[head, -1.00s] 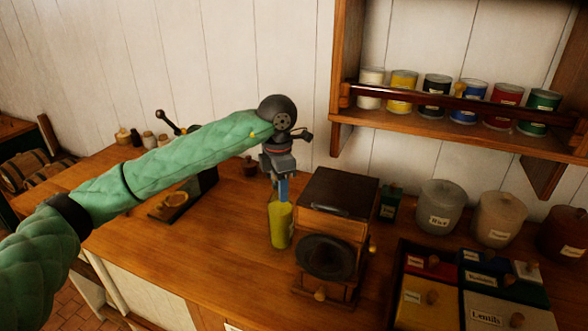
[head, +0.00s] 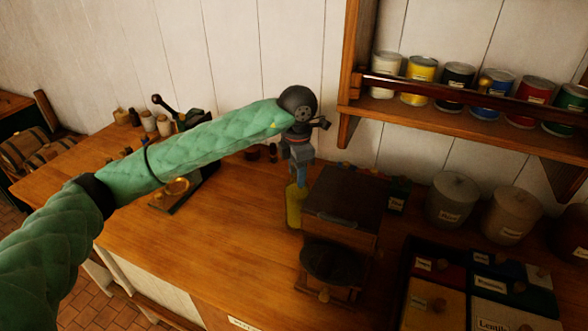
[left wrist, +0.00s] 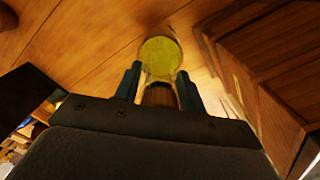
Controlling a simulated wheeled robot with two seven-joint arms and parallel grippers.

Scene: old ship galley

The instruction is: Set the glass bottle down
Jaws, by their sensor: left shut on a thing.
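The glass bottle (head: 294,207) is yellow and stands upright beneath my left gripper (head: 299,178) in the head view. It is close to the left side of a dark wooden box-like mill (head: 340,228), which partly hides it. In the left wrist view my left gripper (left wrist: 160,90) is shut on the bottle's neck, with a brown cork-like top between the fingers. The yellow body of the bottle (left wrist: 160,55) shows beyond the fingertips. I cannot tell whether its base touches the wooden counter (head: 225,255). My right gripper is not in view.
A wall shelf (head: 450,125) with several coloured cans hangs at the upper right. Lidded canisters (head: 453,200) and a tray of labelled boxes (head: 480,290) stand right of the mill. Small jars (head: 148,122) stand at the far left.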

